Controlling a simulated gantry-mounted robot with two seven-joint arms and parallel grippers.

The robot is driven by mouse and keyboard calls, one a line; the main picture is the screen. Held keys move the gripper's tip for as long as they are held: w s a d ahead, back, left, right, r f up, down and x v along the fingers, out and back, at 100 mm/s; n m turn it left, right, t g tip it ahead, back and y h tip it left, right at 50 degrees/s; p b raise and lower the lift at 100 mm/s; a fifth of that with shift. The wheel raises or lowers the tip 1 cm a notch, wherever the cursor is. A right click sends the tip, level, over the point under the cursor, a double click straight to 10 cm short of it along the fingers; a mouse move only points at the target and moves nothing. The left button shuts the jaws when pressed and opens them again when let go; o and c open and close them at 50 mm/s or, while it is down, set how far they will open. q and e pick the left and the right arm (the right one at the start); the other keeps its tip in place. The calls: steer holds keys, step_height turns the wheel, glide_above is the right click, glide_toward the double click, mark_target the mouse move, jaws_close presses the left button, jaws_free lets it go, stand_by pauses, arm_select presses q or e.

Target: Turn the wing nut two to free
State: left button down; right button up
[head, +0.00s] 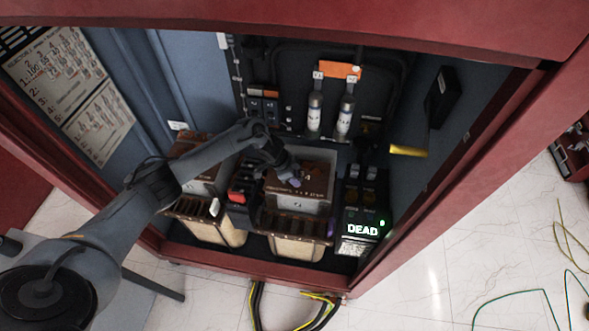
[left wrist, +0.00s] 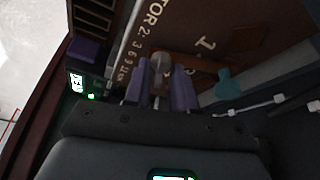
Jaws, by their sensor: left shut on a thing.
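My left arm reaches into the cabinet, and my left gripper (head: 293,180) is at the front of the right transformer unit (head: 312,181). In the left wrist view the two purple fingers (left wrist: 160,92) are closed on either side of a small greyish metal piece, which looks like a wing nut (left wrist: 160,68) on its stud. Its wings are mostly hidden between the fingers. A copper-coloured bar (left wrist: 198,63) runs beside it, in front of the brown face marked with numbers (left wrist: 138,30). My right gripper is not in view.
A second transformer unit (head: 207,178) stands to the left, partly behind my arm. A meter reading DEAD (head: 362,229) is at the lower right. The red cabinet frame (head: 420,235) borders the opening. A teal piece (left wrist: 230,82) is right of the fingers.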

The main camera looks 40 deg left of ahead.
arm_select(q)
steer(key=n+y+p, duration=0.1)
steer(key=n+p, duration=0.1)
steer(key=p, duration=0.1)
steer(key=n+p, duration=0.3)
steer(key=n+t+y+p, duration=0.1)
steer(key=n+p, duration=0.1)
steer(key=p, duration=0.2)
steer(key=shift+s+d+r+y, duration=0.1)
steer(key=shift+d+r+y, duration=0.2)
steer(key=n+y+p, duration=0.1)
steer(key=n, duration=0.1)
steer(key=shift+f+n+p, duration=0.1)
steer(key=shift+n+p, duration=0.2)
steer(key=shift+f+n+y+p, duration=0.15)
steer(key=shift+n+y+p, duration=0.15)
steer(key=shift+n+p, duration=0.45)
steer(key=shift+n, duration=0.45)
steer(key=c, duration=1.2)
jaws_free()
steer(key=shift+c, duration=0.2)
